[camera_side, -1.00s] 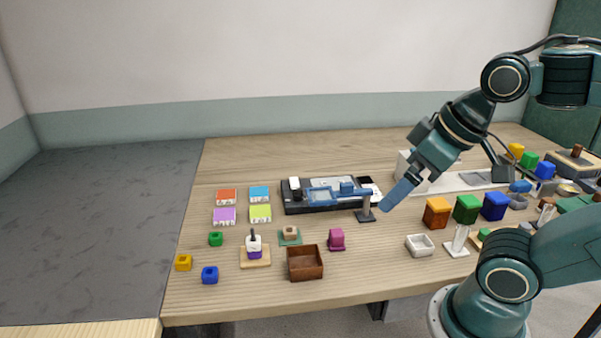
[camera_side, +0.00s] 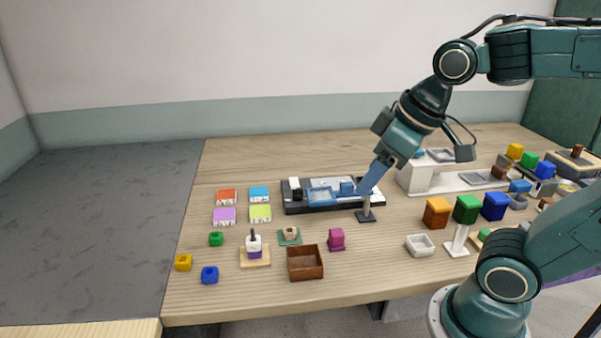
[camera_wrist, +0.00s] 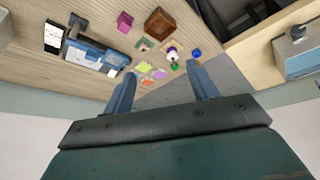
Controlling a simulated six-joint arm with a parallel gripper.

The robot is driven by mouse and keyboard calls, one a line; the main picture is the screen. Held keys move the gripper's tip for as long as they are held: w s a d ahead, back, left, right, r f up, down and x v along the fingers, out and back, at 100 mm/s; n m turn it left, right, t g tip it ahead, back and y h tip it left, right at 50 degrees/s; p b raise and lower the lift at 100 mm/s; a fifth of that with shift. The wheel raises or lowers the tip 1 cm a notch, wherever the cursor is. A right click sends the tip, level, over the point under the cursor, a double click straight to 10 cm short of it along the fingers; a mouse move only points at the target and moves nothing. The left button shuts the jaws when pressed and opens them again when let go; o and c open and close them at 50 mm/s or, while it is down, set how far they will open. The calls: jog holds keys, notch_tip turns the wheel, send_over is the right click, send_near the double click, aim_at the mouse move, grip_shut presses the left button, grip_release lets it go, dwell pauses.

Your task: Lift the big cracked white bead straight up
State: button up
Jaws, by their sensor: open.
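A white bead (camera_side: 253,243) sits above a purple bead (camera_side: 254,254) around an upright dark-tipped peg on a wooden base (camera_side: 246,263). It also shows in the wrist view (camera_wrist: 171,54), between the fingertips and beyond them. Any cracks in it are too small to see. My gripper (camera_side: 364,189) is open and empty, well to the right of the bead and higher, in front of the blue-and-black device. In the wrist view my gripper (camera_wrist: 163,70) shows its two fingers far apart with nothing between them.
A brown open box (camera_side: 305,276) stands right of the peg base, with a magenta block (camera_side: 337,240) behind it. A green pad (camera_side: 281,242) lies just behind. Blue (camera_side: 210,275) and yellow (camera_side: 184,263) blocks stand left. The blue-and-black device (camera_side: 292,208) lies behind.

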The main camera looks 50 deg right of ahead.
jog(key=w+a+f+n+g+y, duration=0.1)
jog(key=w+f+n, duration=0.25)
jog(key=w, duration=0.75)
jog(key=n+g+y, duration=0.1)
jog(key=n+y, duration=0.1)
jog(key=n, duration=0.2)
send_near(254, 236)
notch_tip(254, 236, up, 3)
jog(key=d, duration=0.1)
jog(key=shift+s+r+m, duration=0.2)
jog(key=shift+s+m, duration=0.05)
jog(key=shift+f, duration=0.15)
jog(key=x, duration=0.8)
jog(key=shift+f, duration=0.15)
jog(key=shift+f, duration=0.1)
jog(key=shift+x, duration=2.55)
jog(key=shift+d, duration=0.1)
